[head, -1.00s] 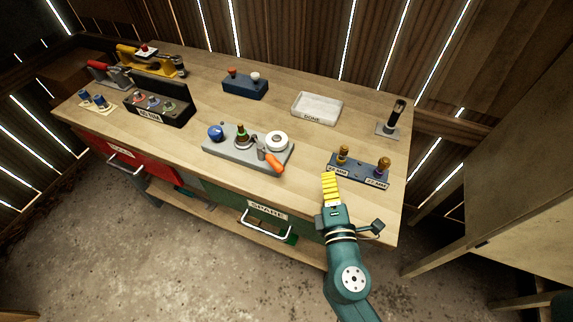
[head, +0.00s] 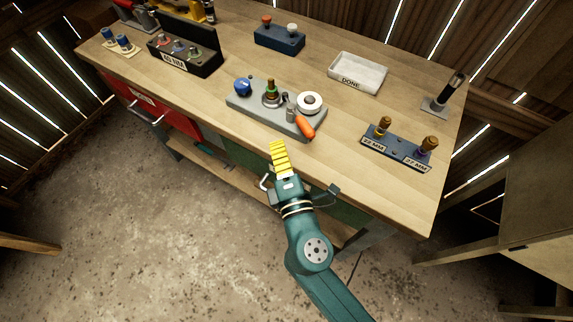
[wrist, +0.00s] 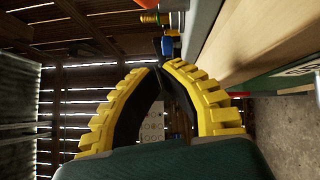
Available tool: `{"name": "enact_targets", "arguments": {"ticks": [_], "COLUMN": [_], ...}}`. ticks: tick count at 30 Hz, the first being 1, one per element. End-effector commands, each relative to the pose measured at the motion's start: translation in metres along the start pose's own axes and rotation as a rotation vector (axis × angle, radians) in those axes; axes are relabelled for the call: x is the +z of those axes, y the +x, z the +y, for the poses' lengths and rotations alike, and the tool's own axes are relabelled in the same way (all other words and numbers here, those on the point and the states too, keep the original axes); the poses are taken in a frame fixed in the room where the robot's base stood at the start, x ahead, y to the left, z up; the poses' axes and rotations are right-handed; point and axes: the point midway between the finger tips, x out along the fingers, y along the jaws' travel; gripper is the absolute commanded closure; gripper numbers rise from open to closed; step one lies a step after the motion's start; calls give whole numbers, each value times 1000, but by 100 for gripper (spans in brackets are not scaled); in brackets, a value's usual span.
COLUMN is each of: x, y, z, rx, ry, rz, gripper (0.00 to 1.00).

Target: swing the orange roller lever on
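The orange roller lever (head: 305,128) hangs at the front right of the grey plate (head: 245,106) on the bench, its orange end pointing toward the front edge. In the wrist view, an orange end (wrist: 146,4) shows at the top edge. My gripper (head: 277,143) has yellow ribbed fingers and stands near the bench's front edge, to the left of the orange end and apart from it. In the wrist view my gripper (wrist: 165,66) has its fingertips brought together, with nothing seen between them.
The plate also bears a blue knob (head: 242,87), a brass fitting with a green top (head: 271,92) and a white roll (head: 310,101). A blue block with two brass fittings (head: 397,148) lies to the right. The DONE tray (head: 357,73) stands behind. Bench top between is bare.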

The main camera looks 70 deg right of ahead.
Motion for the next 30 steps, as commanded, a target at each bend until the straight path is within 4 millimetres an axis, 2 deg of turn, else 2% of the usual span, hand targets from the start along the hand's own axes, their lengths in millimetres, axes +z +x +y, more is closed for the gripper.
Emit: {"name": "enact_targets", "arguments": {"ticks": [1,6,10,20,25,30], "x": [6,32,39,41,65,72], "y": [8,12,13,13,12,13], "z": [2,1,0,-1,-4,-6], "rx": [0,-2,-1,-1,-2,0], "ry": [0,-2,-1,-1,0,-1], "rz": [-6,-5,-2,-1,-5,0], "gripper": [100,100,100,100,100,100]}}
